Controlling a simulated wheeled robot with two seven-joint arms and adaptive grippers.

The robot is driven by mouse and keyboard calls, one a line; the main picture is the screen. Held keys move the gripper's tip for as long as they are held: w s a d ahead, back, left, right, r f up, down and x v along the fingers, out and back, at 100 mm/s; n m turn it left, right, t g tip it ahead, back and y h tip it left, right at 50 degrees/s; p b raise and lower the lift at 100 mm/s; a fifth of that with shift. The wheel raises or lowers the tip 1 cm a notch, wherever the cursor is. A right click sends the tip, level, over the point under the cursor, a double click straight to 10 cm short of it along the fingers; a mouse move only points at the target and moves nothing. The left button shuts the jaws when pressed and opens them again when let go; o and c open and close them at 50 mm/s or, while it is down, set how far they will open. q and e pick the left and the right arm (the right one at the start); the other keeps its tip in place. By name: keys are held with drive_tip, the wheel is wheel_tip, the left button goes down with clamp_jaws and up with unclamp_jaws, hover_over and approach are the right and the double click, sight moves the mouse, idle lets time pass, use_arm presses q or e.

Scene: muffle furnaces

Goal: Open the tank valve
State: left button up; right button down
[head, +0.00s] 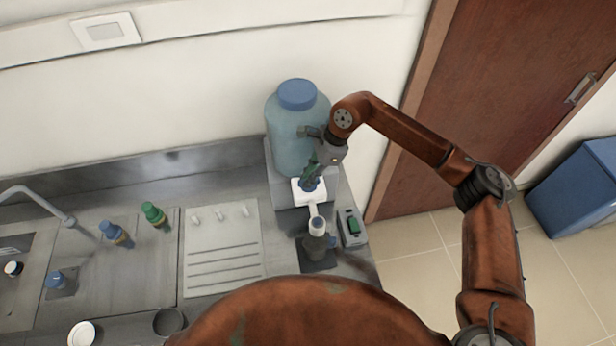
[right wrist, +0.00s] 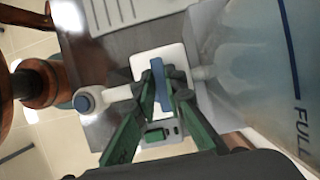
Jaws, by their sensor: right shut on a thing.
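The tank (head: 292,140) is a large translucent blue bottle with a blue lid, standing upright by the wall. At its front is a white plate with a blue valve handle (right wrist: 156,66), mostly covered by the fingers in the head view. My right gripper (head: 311,180) reaches down to it from the right. In the right wrist view its green fingers (right wrist: 159,82) are shut on the blue handle, one on each side. The tank's side with "FULL" lettering also shows there (right wrist: 270,70). My left gripper is not in view.
A white spout with a round end (head: 316,223) sticks out in front of the valve. A small box with a green switch (head: 352,228) sits to its right.

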drive_tip(key=shift+f+m+t+b, duration=0.1)
drive_tip(key=shift+m+t+b, duration=0.6)
drive_tip(key=shift+m+b, duration=0.85)
drive_tip(key=m+t+b, duration=0.1)
drive_tip(key=m, duration=0.1)
drive_tip(key=m+t+b, duration=0.1)
drive_tip(key=m+b, duration=0.1)
drive_tip(key=m, duration=0.1)
drive_tip(key=shift+m+h, duration=0.3)
drive_tip(key=shift+m, duration=0.05)
drive_tip(key=m+t+h+b, duration=0.1)
drive_tip(key=m+b, duration=0.2)
drive_tip(key=m, duration=0.1)
drive_tip(key=shift+m, duration=0.3)
drive_tip(key=shift+w+m+t+h+b, duration=0.1)
drive_tip(key=shift+m+t+h+b, duration=0.1)
drive_tip(key=shift+m+h+b, duration=0.65)
drive_tip(key=shift+m+t+h+b, duration=0.15)
drive_tip(key=shift+m+b, duration=0.4)
drive_tip(key=shift+m, duration=0.8)
drive_tip(key=c, duration=2.3)
unclamp_jaws()
drive_tip(key=shift+o, duration=0.2)
